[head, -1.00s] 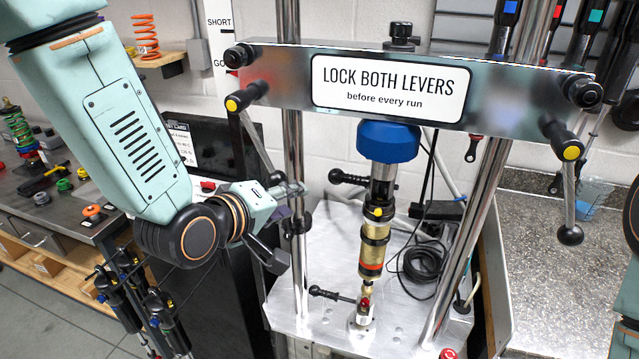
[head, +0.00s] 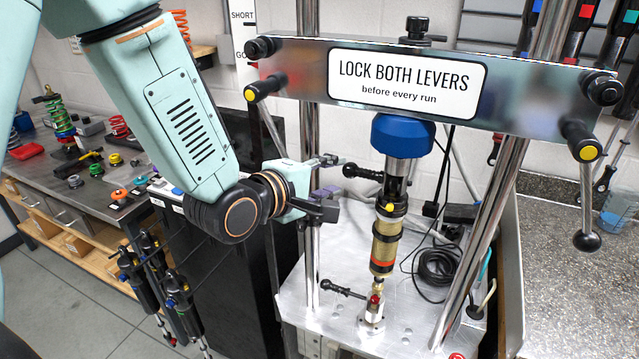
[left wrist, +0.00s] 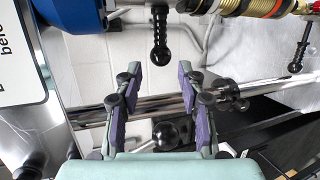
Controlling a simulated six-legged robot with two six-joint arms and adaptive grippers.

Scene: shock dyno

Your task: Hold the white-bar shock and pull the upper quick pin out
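A shock (head: 385,247) with a gold body and black bands stands upright in the dyno, below the blue cylinder (head: 403,137). I cannot make out a white bar on it. The upper quick pin (head: 362,171) has a black knobbed handle that sticks out left from the shock's top. It also shows in the left wrist view (left wrist: 160,38), hanging beyond the fingertips and roughly between them. My left gripper (head: 328,176) is open and empty, just left of this handle and apart from it. My right gripper is out of view.
The lower pin (head: 342,289) sticks out left near the shock's foot. A chrome post (head: 312,240) stands close by my left gripper, another (head: 478,232) right of the shock. The signed crossbeam (head: 520,100) spans above, with a lever hanging at each end.

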